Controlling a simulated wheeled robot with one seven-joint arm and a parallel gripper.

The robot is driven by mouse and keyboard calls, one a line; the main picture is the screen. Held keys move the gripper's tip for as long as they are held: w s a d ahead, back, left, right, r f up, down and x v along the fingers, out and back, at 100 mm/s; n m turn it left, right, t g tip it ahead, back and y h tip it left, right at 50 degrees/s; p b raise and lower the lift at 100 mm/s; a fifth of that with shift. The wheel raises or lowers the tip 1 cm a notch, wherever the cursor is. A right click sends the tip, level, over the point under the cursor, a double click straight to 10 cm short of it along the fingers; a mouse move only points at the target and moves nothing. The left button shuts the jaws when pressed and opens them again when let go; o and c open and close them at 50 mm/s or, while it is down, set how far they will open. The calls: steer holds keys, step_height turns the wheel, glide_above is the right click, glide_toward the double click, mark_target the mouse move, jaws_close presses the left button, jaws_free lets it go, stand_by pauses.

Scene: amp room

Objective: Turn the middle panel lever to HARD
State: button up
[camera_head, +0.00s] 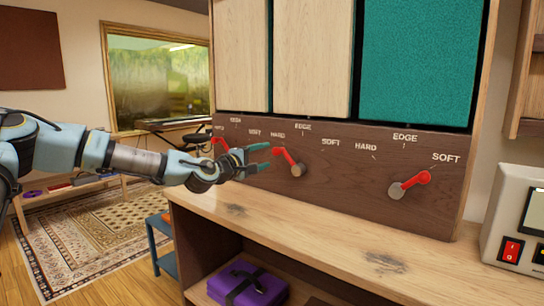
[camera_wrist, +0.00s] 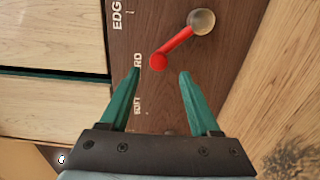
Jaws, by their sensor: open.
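The middle panel lever (camera_head: 289,161) is a red arm on a round metal hub, on the dark brown panel below the middle wooden board. Its red tip points up-left, toward the HARD label (camera_head: 277,135). My gripper (camera_head: 268,157) is open and empty, just left of the lever's tip. In the wrist view the lever (camera_wrist: 178,45) has its red tip just beyond the gap between my two teal fingertips (camera_wrist: 160,72). Neither finger visibly touches it. One finger partly covers the HARD label there.
A left lever (camera_head: 221,146) lies partly behind my gripper. A right lever (camera_head: 410,185) points toward SOFT. The wooden worktop (camera_head: 320,232) below is clear. A white device with a red switch (camera_head: 511,250) stands at the right; a purple bundle (camera_head: 248,285) lies on the shelf below.

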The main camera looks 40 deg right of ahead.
steer(key=shift+v, duration=2.05)
steer(key=shift+a, duration=0.1)
